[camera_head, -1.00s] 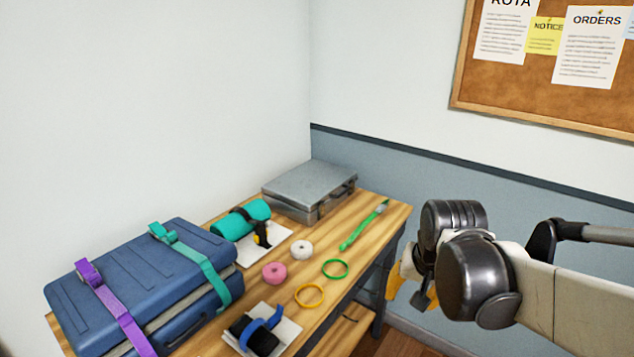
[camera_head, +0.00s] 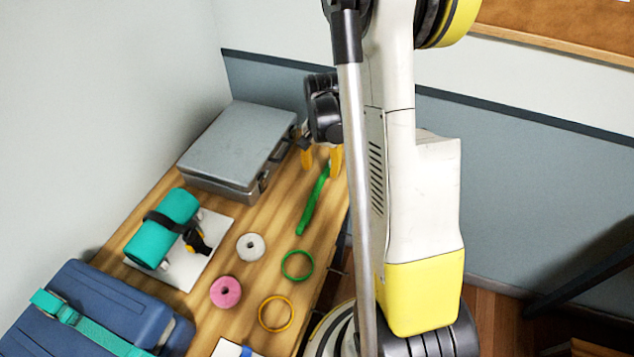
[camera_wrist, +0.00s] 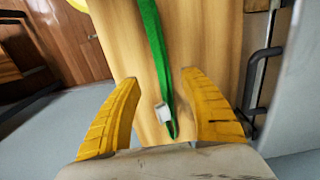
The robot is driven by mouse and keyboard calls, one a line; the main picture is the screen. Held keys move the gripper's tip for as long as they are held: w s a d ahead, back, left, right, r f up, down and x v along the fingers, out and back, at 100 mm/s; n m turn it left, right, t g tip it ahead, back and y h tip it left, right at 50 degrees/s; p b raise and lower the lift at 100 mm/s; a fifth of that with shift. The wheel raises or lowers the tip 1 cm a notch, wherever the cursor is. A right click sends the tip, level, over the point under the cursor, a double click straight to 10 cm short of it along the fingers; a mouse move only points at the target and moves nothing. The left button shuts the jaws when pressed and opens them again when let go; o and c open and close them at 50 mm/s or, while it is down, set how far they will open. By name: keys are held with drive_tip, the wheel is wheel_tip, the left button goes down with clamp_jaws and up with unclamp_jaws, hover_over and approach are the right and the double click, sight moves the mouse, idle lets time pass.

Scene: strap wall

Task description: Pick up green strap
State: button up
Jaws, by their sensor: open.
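The green strap (camera_head: 313,203) lies on the wooden table near its right edge, beyond the green ring in the head view. In the wrist view the strap (camera_wrist: 155,50) runs lengthwise down the wood, with a pale buckle (camera_wrist: 163,112) near its lower end. My gripper (camera_head: 321,160) is over the far end of the strap, its yellow fingers apart. In the wrist view my gripper (camera_wrist: 162,100) is open, with the strap's buckle end showing between the two fingers. The head view hides part of that end behind the fingers. I cannot tell how high the fingers are above the table.
A grey metal case (camera_head: 235,150) stands close to the left of my gripper. A green ring (camera_head: 297,265), a yellow ring (camera_head: 276,313), a white roll (camera_head: 250,247) and a pink roll (camera_head: 226,291) lie nearer. A teal roll (camera_head: 165,222) and blue suitcase (camera_head: 120,305) are left.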

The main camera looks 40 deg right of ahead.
sight(320, 184)
wheel_tip(320, 184, down, 6)
drive_tip(key=shift+s+a+f+b, duration=0.1)
drive_tip(key=shift+f+b, duration=0.1)
drive_tip(key=shift+b, duration=0.95)
drive_tip(key=shift+r, duration=0.1)
clamp_jaws()
